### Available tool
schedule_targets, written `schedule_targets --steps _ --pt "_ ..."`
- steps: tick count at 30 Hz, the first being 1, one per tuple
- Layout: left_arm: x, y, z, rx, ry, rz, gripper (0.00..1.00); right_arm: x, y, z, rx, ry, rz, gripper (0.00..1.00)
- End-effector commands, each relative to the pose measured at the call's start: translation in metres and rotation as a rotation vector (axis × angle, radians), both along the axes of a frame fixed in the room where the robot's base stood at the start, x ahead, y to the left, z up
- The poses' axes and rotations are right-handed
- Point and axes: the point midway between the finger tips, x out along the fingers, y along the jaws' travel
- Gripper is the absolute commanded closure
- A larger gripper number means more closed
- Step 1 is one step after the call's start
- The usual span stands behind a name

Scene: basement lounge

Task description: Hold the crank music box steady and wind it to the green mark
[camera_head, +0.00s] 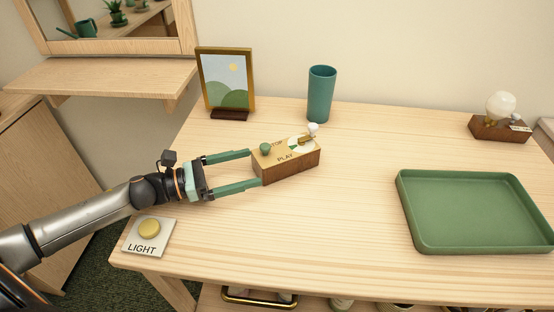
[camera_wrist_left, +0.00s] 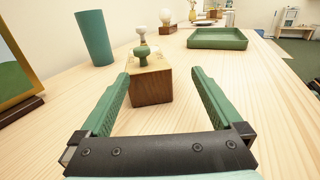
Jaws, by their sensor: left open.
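The crank music box (camera_head: 288,166) is a small wooden block with a brass-coloured top reading STOP and PLAY. It stands upright on the table. On its top are a green knob (camera_head: 265,147), a round dial with a green mark (camera_head: 294,147) and a crank with a white knob (camera_head: 313,128). My left gripper (camera_head: 256,168) is open, its green fingers pointing at the box's left end. In the left wrist view the box (camera_wrist_left: 151,86) lies ahead between the fingertips, with gaps on both sides. My right gripper is not in view.
A teal cup (camera_head: 321,95) and a framed picture (camera_head: 226,82) stand behind the box. A green tray (camera_head: 470,212) lies at right, a lamp on a wooden base (camera_head: 500,116) at back right. A LIGHT button plate (camera_head: 149,236) is near my left arm. The table front is clear.

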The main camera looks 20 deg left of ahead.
Motion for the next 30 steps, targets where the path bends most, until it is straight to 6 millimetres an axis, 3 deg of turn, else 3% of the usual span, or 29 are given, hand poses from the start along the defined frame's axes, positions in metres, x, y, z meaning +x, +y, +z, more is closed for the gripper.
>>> schedule_targets --steps 18,30 --pt "0.05 -0.057 0.001 0.0 -0.001 -0.001 0.0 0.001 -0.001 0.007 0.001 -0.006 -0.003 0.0" --pt "0.057 -0.066 0.0 0.001 0.0 -0.001 0.0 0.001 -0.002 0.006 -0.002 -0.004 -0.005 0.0"
